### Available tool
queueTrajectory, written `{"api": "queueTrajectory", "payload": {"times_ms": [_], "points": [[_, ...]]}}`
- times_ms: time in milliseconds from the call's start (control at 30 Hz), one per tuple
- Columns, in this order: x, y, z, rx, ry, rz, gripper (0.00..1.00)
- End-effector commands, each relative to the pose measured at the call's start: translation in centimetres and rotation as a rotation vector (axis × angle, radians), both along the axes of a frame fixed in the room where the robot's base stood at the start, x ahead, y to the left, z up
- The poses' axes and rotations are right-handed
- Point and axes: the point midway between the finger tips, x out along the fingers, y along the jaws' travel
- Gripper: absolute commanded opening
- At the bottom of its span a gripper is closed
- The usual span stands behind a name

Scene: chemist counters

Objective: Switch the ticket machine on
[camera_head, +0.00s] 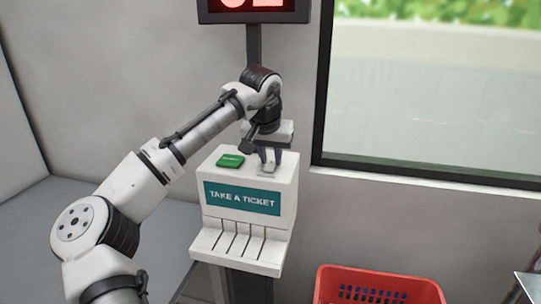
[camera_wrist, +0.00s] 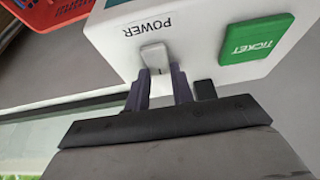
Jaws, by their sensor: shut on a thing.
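The ticket machine (camera_head: 290,195) is a white box on a dark post with a teal "TAKE A TICKET" panel. Its top carries a green button (camera_head: 230,160), marked "TICKET" in the wrist view (camera_wrist: 255,38), and a small pale power switch (camera_wrist: 154,57) beside the word "POWER". My gripper (camera_head: 269,160) points down over the right part of the top. In the wrist view its two dark fingers (camera_wrist: 161,75) are at the switch and shut on it. The fingers hide part of the switch, and I cannot tell which way it is set.
A display with red digits (camera_head: 253,5) is on the post above the machine, cut off by the picture edge. A red basket (camera_head: 380,285) stands at the lower right. A window (camera_head: 430,100) is behind on the right. A grey surface (camera_head: 60,200) lies to the left.

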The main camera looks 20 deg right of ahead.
Motion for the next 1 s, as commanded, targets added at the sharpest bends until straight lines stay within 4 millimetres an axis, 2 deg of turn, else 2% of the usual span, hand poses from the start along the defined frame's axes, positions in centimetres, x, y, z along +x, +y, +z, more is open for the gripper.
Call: {"api": "queueTrajectory", "payload": {"times_ms": [233,833,867,1000], "points": [[0.23,-0.24,0.65,0.036,0.062,-0.001,0.01],[0.47,-0.2,0.0,0.083,0.122,0.001,0.01],[0.47,-0.2,0.0,0.083,0.122,0.001,0.27],[0.45,-0.21,-0.03,0.082,0.123,0.001,0.45]]}}
